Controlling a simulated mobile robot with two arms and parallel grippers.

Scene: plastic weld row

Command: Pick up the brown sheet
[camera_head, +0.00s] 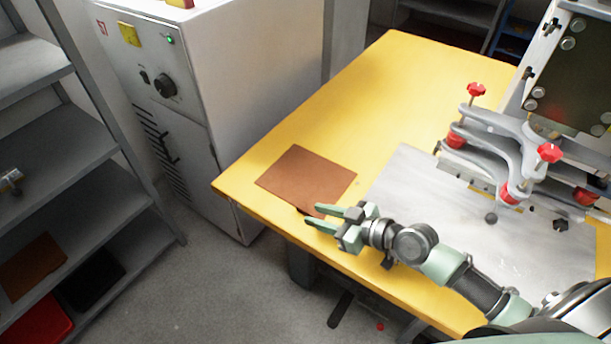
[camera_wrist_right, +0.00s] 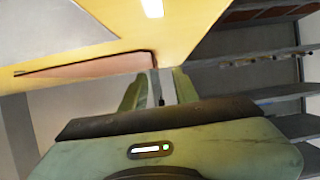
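The flat brown sheet (camera_head: 306,176) lies on the yellow table (camera_head: 345,95), near its front-left edge. In the right wrist view the sheet (camera_wrist_right: 90,67) shows edge-on, just beyond the fingers. My right gripper (camera_head: 315,216) is at the sheet's near corner, over the table's front edge. Its two green fingers are apart, with a gap also visible in the right wrist view (camera_wrist_right: 158,92). I cannot tell whether the sheet's edge is between the fingers; no firm hold shows. My left gripper is not in view.
A grey metal plate (camera_head: 405,185) and a clamping fixture with red knobs (camera_head: 500,150) are right of the sheet. A white cabinet (camera_head: 235,70) stands behind the table's left side. Grey shelves (camera_head: 60,140) at left hold another brown sheet (camera_head: 32,266), a black piece and a red piece.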

